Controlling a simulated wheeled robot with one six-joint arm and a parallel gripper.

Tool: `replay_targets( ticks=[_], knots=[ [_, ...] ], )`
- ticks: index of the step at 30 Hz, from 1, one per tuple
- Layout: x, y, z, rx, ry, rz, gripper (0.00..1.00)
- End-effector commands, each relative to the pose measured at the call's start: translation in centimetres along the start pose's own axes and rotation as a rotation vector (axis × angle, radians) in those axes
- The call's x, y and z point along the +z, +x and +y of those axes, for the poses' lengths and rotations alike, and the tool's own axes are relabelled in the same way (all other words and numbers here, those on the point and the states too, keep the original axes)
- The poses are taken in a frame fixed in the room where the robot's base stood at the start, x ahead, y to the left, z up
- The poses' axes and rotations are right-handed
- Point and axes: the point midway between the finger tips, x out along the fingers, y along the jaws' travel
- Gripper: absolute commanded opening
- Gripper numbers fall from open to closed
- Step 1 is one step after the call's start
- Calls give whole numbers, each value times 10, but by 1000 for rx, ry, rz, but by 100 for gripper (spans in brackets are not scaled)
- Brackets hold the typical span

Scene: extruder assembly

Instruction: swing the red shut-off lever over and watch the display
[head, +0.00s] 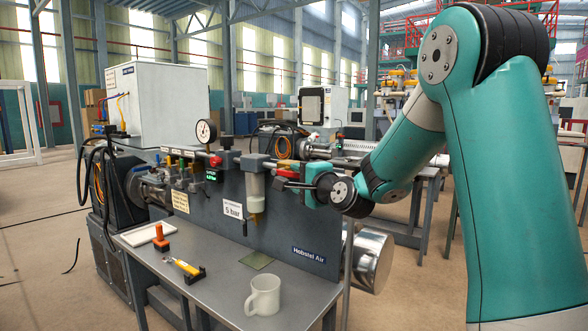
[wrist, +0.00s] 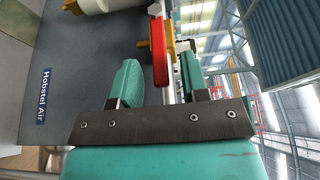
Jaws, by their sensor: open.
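The red shut-off lever (head: 287,174) is on the pipe line along the top of the grey panel. In the wrist view the red lever (wrist: 159,60) lies in the gap between my two fingers, with a yellow part beside it. My gripper (head: 281,185) is open at the lever, and it also shows in the wrist view (wrist: 160,80). Space shows on both sides of the lever; I cannot tell whether a finger touches it. A small display (head: 211,176) with green digits is on the panel to the left, too small to read.
A round gauge (head: 206,131) and a filter bowl (head: 255,190) are left of my gripper. The bench (head: 215,300) below holds a mug (head: 263,296), a yellow tool (head: 183,267) and a white tray (head: 147,235). A metal cylinder (head: 370,260) sticks out at right.

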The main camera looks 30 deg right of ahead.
Motion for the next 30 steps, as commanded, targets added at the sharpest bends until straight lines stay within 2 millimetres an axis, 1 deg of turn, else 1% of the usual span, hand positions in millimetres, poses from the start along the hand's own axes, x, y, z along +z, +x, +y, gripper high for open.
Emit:
replay_targets(
  ticks=[1,3,6,10,16,17,18,20,21,22,30],
  knots=[
    [0,8,-1,1,-1,-2,42],
    [0,16,-1,1,0,-2,42],
    [0,23,-1,0,-1,0,42],
    [0,27,0,0,0,0,42],
    [0,27,0,0,0,0,42],
    [0,27,0,0,0,0,37],
    [0,26,0,0,0,0,28],
    [0,26,0,0,0,0,14],
    [0,26,0,0,0,0,5],
    [0,26,0,0,0,0,0],
    [0,26,-2,7,-3,0,0]
  ],
)
